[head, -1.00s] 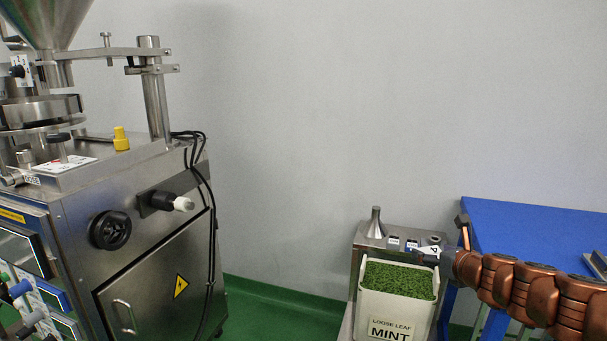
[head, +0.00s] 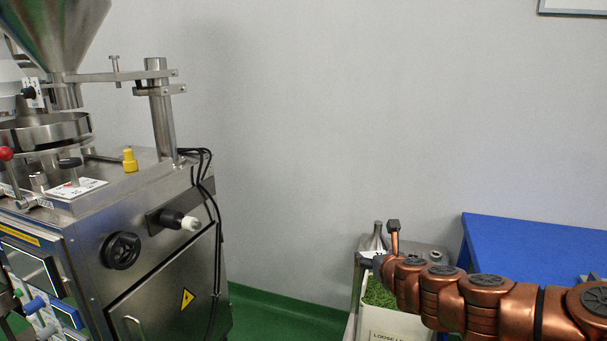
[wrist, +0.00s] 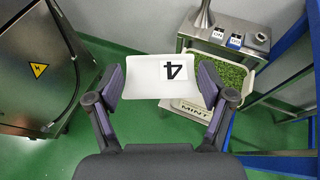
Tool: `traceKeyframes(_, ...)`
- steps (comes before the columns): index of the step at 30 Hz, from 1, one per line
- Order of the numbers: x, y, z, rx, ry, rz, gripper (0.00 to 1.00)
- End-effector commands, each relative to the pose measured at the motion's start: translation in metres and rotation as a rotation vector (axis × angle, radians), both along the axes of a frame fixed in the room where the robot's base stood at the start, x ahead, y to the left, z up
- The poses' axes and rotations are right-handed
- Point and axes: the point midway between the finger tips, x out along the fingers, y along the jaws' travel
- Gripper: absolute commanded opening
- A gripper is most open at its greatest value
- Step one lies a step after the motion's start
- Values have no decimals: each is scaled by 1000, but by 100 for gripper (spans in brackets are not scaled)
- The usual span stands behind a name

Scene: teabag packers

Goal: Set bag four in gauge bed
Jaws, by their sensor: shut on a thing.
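In the wrist view, my gripper (wrist: 162,90) is shut on a white bag (wrist: 145,85) with a black number 4 on its label, upside down in this view. The fingers grip it at its left and right sides, and the bag hangs clear over the green floor in that view. No gauge bed can be made out for certain in either view.
A steel stand (wrist: 228,50) with a cone (wrist: 203,18) and small tagged parts is beside the bin of green mint (wrist: 215,72). A blue table (head: 530,245) is at right. A large steel machine (head: 150,240) stands at left. Green floor lies between.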

Motion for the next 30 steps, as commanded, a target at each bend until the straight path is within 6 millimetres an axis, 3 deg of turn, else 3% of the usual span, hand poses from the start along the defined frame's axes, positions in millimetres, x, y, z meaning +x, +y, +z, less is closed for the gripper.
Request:
traceKeyframes(1, 0, 3, 17, 0, 0, -18, 72)
traceKeyframes(18, -3, -1, 120, -4, -2, -312, 72)
traceKeyframes(24, -5, -3, 144, -2, -2, -380, 72)
traceKeyframes(30, -6, -4, 149, 0, -1, -402, 72)
